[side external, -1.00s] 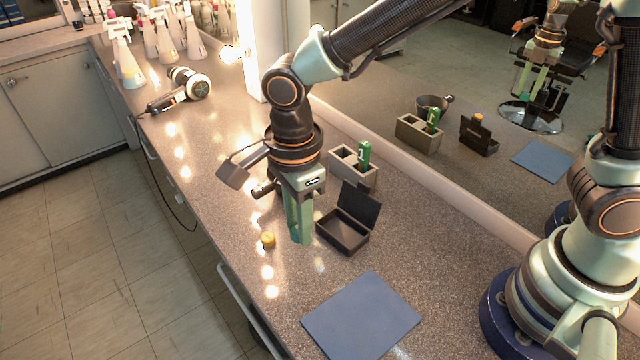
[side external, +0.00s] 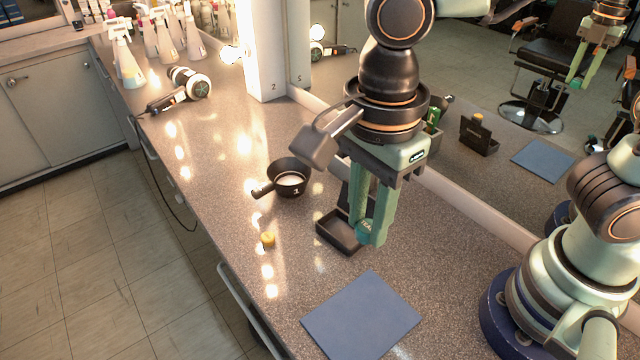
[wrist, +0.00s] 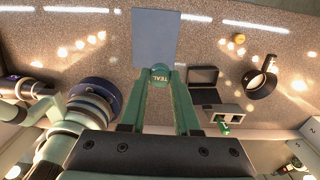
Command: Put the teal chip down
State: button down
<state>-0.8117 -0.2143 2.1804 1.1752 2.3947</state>
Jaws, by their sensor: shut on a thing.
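The teal chip (wrist: 160,73), with a TEAL label, is between the fingertips of my gripper (wrist: 160,80) in the wrist view. In the side view my gripper (side external: 371,236) points down and is shut on the chip (side external: 366,226), whose label partly shows. It hangs above the counter, in front of the right part of a black open box (side external: 338,236) with a raised lid. The fingers hide part of this box. In the wrist view the box (wrist: 207,97) lies right of the fingers, and the chip overlaps the near edge of the blue mat (wrist: 155,38).
The blue mat (side external: 361,315) lies flat and bare at the front. A yellow piece (side external: 268,240) stands left of the box. A small black pan (side external: 290,181) is behind it. A two-compartment holder (wrist: 228,115) shows in the wrist view. A mirror (side external: 500,180) runs along the right.

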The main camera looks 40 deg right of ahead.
aim_at(362, 319)
jog(key=shift+s+d, duration=0.15)
jog(key=shift+s, duration=0.35)
jog(key=f, duration=2)
jog(key=shift+s+d+f, duration=0.1)
jog(key=shift+s, duration=0.1)
jog(key=shift+f, duration=0.15)
jog(key=c, duration=0.6)
grip_release()
jog(key=shift+c, duration=0.2)
